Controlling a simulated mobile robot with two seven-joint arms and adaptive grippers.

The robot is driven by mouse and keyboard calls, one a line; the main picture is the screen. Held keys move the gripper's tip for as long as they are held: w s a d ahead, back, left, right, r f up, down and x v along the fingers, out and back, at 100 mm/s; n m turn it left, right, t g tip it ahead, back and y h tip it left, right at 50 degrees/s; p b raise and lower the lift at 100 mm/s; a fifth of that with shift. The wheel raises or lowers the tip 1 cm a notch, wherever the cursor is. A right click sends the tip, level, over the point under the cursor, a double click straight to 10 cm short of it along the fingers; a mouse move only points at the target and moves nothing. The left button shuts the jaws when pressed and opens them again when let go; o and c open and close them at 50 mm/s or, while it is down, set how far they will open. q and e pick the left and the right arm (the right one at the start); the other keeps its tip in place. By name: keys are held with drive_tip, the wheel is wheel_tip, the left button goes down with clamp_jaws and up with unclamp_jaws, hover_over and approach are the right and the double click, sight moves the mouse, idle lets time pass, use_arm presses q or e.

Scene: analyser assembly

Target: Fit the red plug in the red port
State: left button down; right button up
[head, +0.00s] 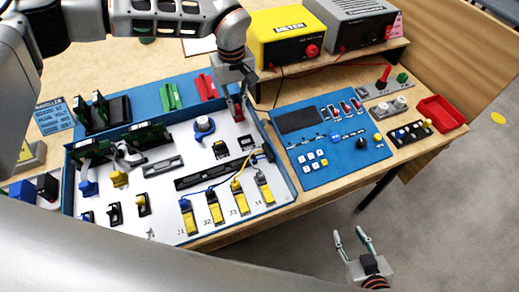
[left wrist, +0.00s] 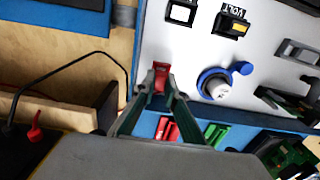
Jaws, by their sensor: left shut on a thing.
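My left gripper (head: 238,106) reaches down at the back right corner of the white panel (head: 165,223). It is shut on a small red plug, which shows between the fingertips in the left wrist view (left wrist: 160,77). In the head view the fingers largely cover the plug. It is over the panel's edge; I cannot tell whether it touches the panel. I cannot make out a separate red port; the plug and fingers may hide it. My right gripper (head: 354,243) is open and empty, low at the front right, over the floor.
A red block (head: 206,87) and a green block (head: 170,97) lie on the blue strip behind the panel. A round blue-collared knob (head: 204,126) stands left of my left gripper. The yellow meter (head: 287,38) is behind. A blue control board (head: 333,163) lies to the right.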

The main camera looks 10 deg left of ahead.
use_arm(q)
drive_tip(key=shift+f, duration=0.4)
drive_tip(key=c, duration=2)
unclamp_jaws()
drive_tip(key=shift+o, duration=0.5)
drive_tip(key=shift+o, duration=1.1)
